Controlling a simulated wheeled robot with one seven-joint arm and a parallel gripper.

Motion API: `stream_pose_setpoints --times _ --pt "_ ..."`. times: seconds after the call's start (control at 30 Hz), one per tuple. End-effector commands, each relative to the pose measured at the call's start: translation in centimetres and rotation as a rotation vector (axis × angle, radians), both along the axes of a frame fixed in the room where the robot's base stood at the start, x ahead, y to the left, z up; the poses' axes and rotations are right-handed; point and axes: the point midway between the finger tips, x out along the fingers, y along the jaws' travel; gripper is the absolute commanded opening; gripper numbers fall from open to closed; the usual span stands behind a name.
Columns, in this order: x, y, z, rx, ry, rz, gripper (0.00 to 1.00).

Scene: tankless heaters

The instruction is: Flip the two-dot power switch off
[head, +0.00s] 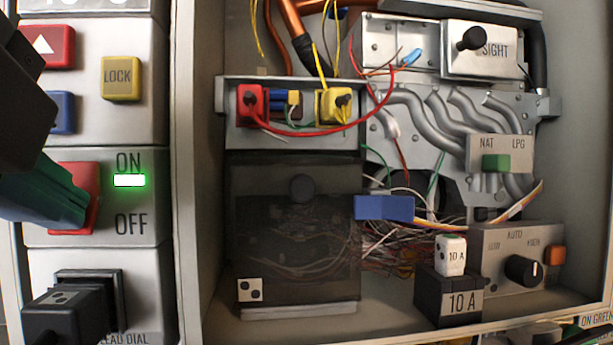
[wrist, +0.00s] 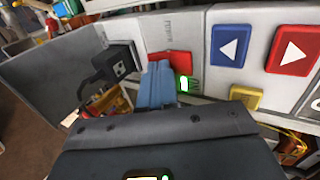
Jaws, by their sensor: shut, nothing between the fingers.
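The red power switch (head: 88,190) is on the left panel, beside the printed words ON and OFF. A lit green indicator (head: 129,180) is next to ON. The switch also shows in the wrist view (wrist: 178,64). A black plug block (head: 62,310) below the switch bears a dotted label, and it shows in the wrist view too (wrist: 121,66). My gripper (head: 78,214) is shut and empty, its blue-green fingertips at the lower part of the red switch, seeming to touch it. The fingers (wrist: 156,85) hide part of the switch in both views.
A yellow LOCK button (head: 121,78), a red arrow button (head: 52,46) and a blue button (head: 61,112) are above the switch. The open cabinet at right holds wires, a dark cover (head: 298,190) with a two-dot tag, and a black knob (head: 522,270).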

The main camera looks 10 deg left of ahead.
Motion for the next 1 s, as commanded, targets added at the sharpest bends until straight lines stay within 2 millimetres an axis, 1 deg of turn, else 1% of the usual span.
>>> stream_pose_setpoints --times 0.43,0.57,0.77,0.8,1.0 --pt "0.1 0.0 -0.2 0.001 -0.008 -0.001 0.00" --pt "0.3 0.1 -0.7 0.007 -0.035 0.000 0.00" --pt "0.8 0.1 -1.8 0.026 -0.122 -0.002 0.00" --pt "0.8 0.1 -0.8 0.027 -0.115 -0.001 0.00" --pt "0.9 0.2 -0.8 0.025 -0.111 -0.001 0.00"
